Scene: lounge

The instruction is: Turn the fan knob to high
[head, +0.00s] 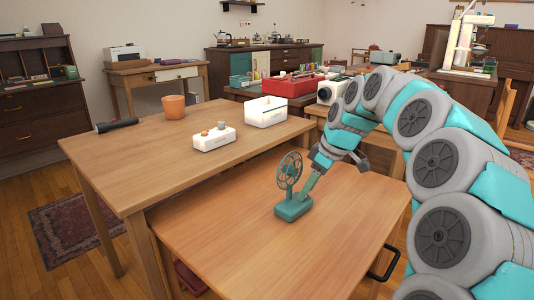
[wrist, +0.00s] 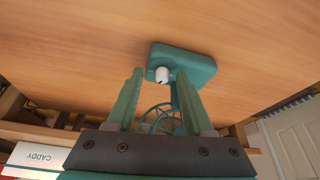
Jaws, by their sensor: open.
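A teal desk fan (head: 290,172) with a round open cage stands upright on the front wooden table (head: 240,262). Its base (wrist: 195,62) shows in the wrist view with a white knob (wrist: 162,74) on its near face. My gripper (head: 305,190) is right beside the fan's base, on its right side in the head view. In the wrist view my gripper (wrist: 160,73) is open, with one finger on each side of the knob's line. Whether the fingers touch the knob cannot be told. The fan's cage shows between the fingers, partly hidden. The knob's setting is not readable.
The higher table behind holds a black flashlight (head: 117,125), an orange cup (head: 174,107), a white box with two small items on top (head: 214,140) and a white caddy (head: 266,112). A red case (head: 290,86) is farther back. The front table is otherwise clear.

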